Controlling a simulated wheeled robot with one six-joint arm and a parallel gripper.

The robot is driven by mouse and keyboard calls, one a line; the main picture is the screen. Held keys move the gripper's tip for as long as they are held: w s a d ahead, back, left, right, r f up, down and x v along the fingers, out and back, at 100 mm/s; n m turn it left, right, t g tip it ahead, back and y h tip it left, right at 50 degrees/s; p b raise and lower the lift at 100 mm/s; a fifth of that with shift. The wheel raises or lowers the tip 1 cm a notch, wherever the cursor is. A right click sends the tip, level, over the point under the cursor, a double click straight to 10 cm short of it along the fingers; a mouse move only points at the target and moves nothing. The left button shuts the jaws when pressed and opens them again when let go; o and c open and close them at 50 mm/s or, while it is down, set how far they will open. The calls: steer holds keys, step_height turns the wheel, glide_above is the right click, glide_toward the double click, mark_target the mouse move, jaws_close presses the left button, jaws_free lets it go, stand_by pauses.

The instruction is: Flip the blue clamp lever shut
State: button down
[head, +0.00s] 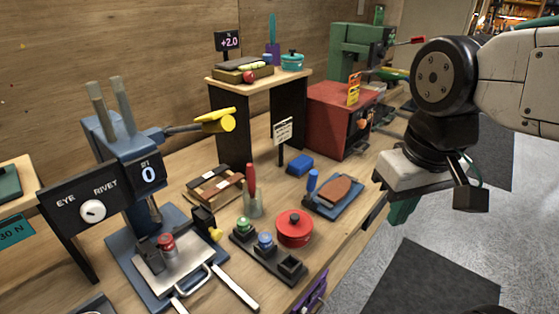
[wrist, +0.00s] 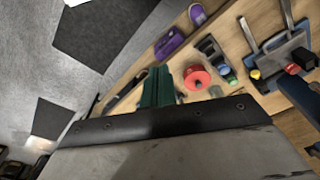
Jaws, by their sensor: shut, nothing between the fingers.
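The blue lever (head: 312,180) stands upright at the left end of a blue clamp base (head: 350,203), with a brown sole-shaped piece (head: 335,191) lying on the base. My gripper (head: 402,212) hangs to the right of the clamp, above the bench's right edge and apart from the lever. Its green fingers (wrist: 157,88) are closed together and empty in the wrist view. I cannot make out the lever in the wrist view; my gripper body fills its lower part.
A red lidded pot (head: 294,228) and a dark block with buttons (head: 268,250) stand in front of the clamp. A blue block (head: 299,165) lies behind it. A red box (head: 340,120) stands farther back. The floor to the right is clear apart from dark mats (head: 432,280).

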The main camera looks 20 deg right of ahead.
steer(key=w+r+n, duration=0.1)
steer(key=w+r, duration=0.3)
steer(key=w, duration=0.6)
steer(key=n+g, duration=0.2)
glide_above(310, 186)
steer(key=f, duration=0.2)
steer(key=w+a+f+n, duration=0.15)
steer(key=w+f, duration=0.25)
steer(key=w, duration=0.4)
steer(key=s+d+f, duration=0.1)
steer(key=s+f, duration=0.3)
steer(key=f, duration=0.6)
steer(key=shift+s+g, duration=0.25)
steer(key=shift+g, duration=0.15)
steer(key=shift+s, duration=0.1)
